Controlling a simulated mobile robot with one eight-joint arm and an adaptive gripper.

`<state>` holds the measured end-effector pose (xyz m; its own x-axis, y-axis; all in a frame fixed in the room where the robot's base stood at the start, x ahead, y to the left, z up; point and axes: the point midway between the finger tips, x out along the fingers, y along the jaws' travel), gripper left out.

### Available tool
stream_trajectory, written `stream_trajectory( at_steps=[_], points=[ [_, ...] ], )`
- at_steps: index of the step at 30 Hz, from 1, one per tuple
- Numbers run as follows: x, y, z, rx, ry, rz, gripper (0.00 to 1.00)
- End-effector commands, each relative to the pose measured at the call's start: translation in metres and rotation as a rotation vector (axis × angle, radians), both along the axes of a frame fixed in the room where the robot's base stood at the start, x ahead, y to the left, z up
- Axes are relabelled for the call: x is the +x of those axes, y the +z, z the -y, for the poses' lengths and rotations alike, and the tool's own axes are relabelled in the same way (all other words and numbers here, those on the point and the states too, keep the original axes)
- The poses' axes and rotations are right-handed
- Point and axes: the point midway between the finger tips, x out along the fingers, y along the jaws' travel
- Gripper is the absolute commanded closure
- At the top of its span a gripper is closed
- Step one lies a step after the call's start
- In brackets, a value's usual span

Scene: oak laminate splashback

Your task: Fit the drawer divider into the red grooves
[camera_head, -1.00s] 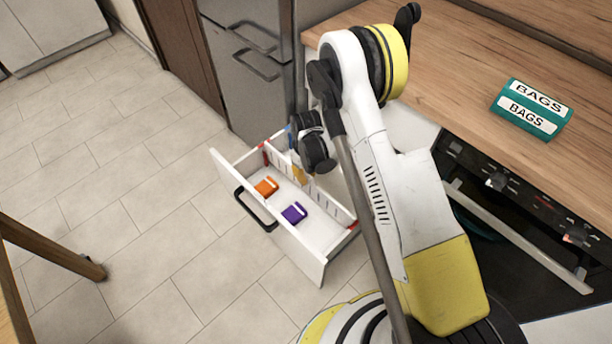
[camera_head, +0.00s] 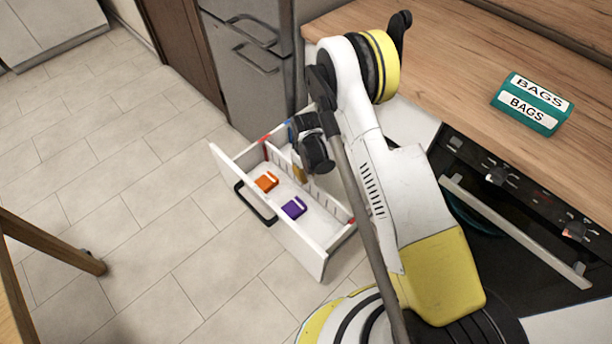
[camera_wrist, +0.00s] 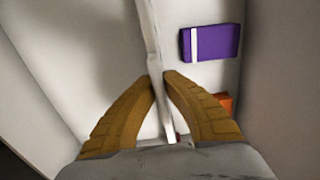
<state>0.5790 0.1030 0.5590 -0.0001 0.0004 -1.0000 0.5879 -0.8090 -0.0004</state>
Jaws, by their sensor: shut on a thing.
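The white drawer divider (camera_head: 325,197) is a long thin slotted panel, standing upright lengthwise inside the open drawer. My gripper (camera_head: 299,172) is shut on it, mostly hidden behind my wrist. In the wrist view its two ochre fingers (camera_wrist: 160,80) pinch the thin white divider (camera_wrist: 154,45) from both sides. Red groove marks show on the drawer walls, at the far-left end and at the near-right end (camera_head: 351,221). The divider's ends lie close to the red marks. I cannot tell whether they are seated.
The white drawer (camera_head: 283,238) holds an orange box (camera_head: 266,181) and a purple box (camera_head: 294,207) on the front side of the divider. Blue marks (camera_head: 291,134) lie farther back. A teal bags box (camera_head: 533,103) stands on the wooden counter (camera_head: 450,75).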

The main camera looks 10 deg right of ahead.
Motion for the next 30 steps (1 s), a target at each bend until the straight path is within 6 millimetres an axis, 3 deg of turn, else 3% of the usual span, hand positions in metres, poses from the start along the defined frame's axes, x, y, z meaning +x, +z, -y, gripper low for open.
stream_trajectory(
  at_steps=[26, 27, 28, 30],
  points=[
    [0.000, -0.012, 0.000, 0.000, 0.000, 0.000, 1.00],
    [0.000, -0.012, 0.000, 0.000, 0.000, 0.000, 0.83],
    [0.000, -0.012, 0.000, 0.000, 0.000, 0.000, 0.73],
    [0.000, -0.012, 0.000, 0.000, 0.000, 0.000, 0.69]
  ],
)
